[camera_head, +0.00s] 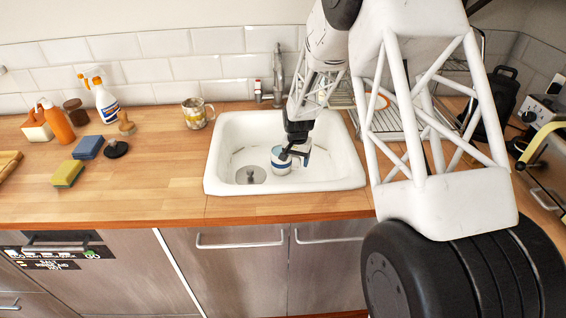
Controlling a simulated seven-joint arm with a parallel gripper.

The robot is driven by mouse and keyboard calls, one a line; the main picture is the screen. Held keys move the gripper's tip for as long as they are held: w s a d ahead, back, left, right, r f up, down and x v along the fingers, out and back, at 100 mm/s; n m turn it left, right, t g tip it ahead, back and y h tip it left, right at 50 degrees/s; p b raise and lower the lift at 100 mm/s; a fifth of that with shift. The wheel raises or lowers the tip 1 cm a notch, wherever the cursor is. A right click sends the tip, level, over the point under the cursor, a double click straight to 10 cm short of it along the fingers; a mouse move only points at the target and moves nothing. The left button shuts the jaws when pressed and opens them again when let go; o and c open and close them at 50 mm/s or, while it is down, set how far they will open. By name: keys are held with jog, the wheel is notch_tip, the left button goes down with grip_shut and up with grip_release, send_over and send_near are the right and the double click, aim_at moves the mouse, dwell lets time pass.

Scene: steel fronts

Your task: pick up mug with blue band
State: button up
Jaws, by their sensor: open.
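The mug with the blue band (280,163) is in the white sink (214,165), on the basin floor right of the drain. It is white with a blue stripe, and part of it is hidden behind my gripper. My gripper (294,158) reaches down into the sink at the mug's right side. Its jaws are open, close to the mug's upper rim. I cannot tell whether a finger touches the mug or reaches inside it.
A patterned mug (197,113) stands on the counter left of the sink. A faucet (278,75) rises behind the basin, and a wire dish rack (385,115) stands to the right. Sponges (68,173), bottles (106,101) and a black stopper (115,149) are at the left. The front left counter is clear.

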grip_shut()
dwell(0.4)
jog(key=shift+r, duration=0.55)
jog(key=shift+r, duration=0.15)
jog(key=shift+s, duration=2.05)
notch_tip(320, 180, up, 13)
jog(key=shift+r, duration=0.2)
jog(key=shift+r, duration=0.15)
dwell(0.5)
jog(key=shift+w, duration=0.1)
dwell(0.5)
jog(key=w+d+r, duration=0.3)
jog(key=w+r, duration=0.2)
jog(key=w, duration=0.2)
jog(key=shift+w, duration=0.35)
